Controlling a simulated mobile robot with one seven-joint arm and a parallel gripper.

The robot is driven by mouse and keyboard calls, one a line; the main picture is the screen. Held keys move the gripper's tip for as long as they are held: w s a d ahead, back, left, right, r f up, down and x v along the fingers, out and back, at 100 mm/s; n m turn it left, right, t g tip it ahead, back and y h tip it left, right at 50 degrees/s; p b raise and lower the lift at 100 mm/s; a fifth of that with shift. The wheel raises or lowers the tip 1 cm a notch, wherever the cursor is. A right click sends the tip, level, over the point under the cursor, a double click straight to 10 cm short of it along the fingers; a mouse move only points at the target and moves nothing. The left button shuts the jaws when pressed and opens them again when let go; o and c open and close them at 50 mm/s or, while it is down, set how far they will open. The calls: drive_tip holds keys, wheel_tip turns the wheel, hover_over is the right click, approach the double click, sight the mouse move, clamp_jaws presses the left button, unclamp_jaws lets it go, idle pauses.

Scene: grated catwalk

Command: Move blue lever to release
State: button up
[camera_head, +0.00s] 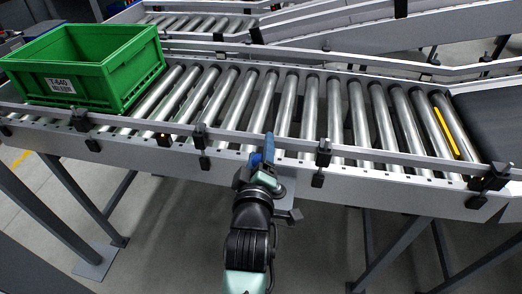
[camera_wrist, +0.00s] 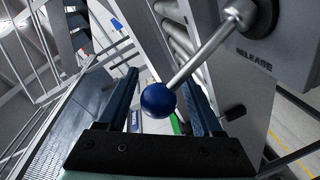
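In the wrist view, a lever with a round blue knob (camera_wrist: 158,100) and a metal rod (camera_wrist: 205,53) comes out of a grey box (camera_wrist: 270,45) marked RELEASE. The rod slants down and left from its pivot at the upper right. My gripper (camera_wrist: 158,75) is open, with one dark blue finger on each side of the knob. A gap shows on both sides, so the knob does not look clamped. In the head view my gripper (camera_head: 264,152) is at the conveyor's near rail; I cannot make out the lever there.
A roller conveyor (camera_head: 283,108) runs across the head view behind my gripper. A green crate (camera_head: 125,75) labelled T-640 stands on its left end. Small dark brackets (camera_head: 323,153) line the near rail. A dark belt (camera_head: 495,120) lies at the right.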

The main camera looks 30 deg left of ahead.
drive_tip(key=shift+d, duration=0.1)
drive_tip(key=p+v, duration=0.1)
drive_tip(key=v, duration=1.2)
idle(0.4)
drive_tip(key=w+d+r+m+t+h, duration=0.1)
drive_tip(key=w+d+r+m+t, duration=0.15)
drive_tip(key=r, duration=0.55)
drive_tip(key=w+d+r+m+t, duration=0.1)
drive_tip(key=d+r+m+t, duration=0.15)
drive_tip(key=r, duration=0.65)
drive_tip(key=w+d+r+m+t+h, duration=0.1)
drive_tip(key=w+d+r+m, duration=0.15)
drive_tip(key=r, duration=0.55)
drive_tip(key=s+d+r+m+t+h, duration=0.2)
drive_tip(key=s+d+r+m+t, duration=0.15)
drive_tip(key=r, duration=0.65)
drive_tip(key=s+d+r+m+t+h, duration=0.25)
drive_tip(key=s+d+r+m, duration=0.2)
drive_tip(key=r, duration=0.55)
wheel_tip(320, 180, up, 19)
drive_tip(key=p, duration=1.9)
drive_tip(key=shift+w+m, duration=0.25)
drive_tip(key=shift+m, duration=0.1)
